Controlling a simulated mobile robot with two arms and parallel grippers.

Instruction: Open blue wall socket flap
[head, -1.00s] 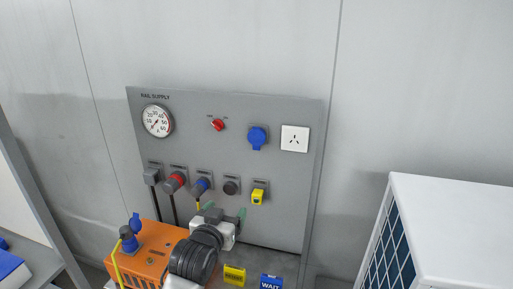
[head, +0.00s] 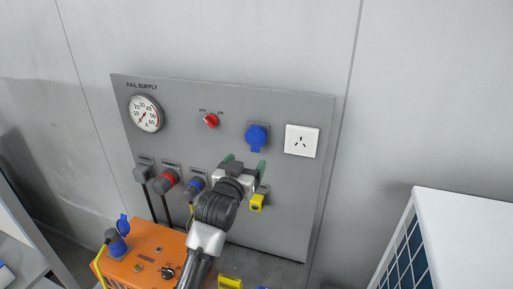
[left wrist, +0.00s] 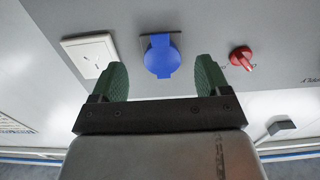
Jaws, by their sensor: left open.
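The blue wall socket flap (head: 257,137) is on the grey panel, between the red switch and the white socket, and looks shut. My left gripper (head: 244,163) is in front of the panel, just below the blue flap in the head view, with its green fingers apart and nothing between them. In the left wrist view the blue flap (left wrist: 161,56) shows beyond and between the two green fingertips of the left gripper (left wrist: 160,77), apart from them. My right gripper is not in view.
The red switch (head: 211,121) and white socket (head: 302,140) flank the flap. A yellow plug (head: 257,202) and several connectors lie below. An orange pump unit (head: 148,256) stands at lower left, a white box (head: 462,235) at lower right.

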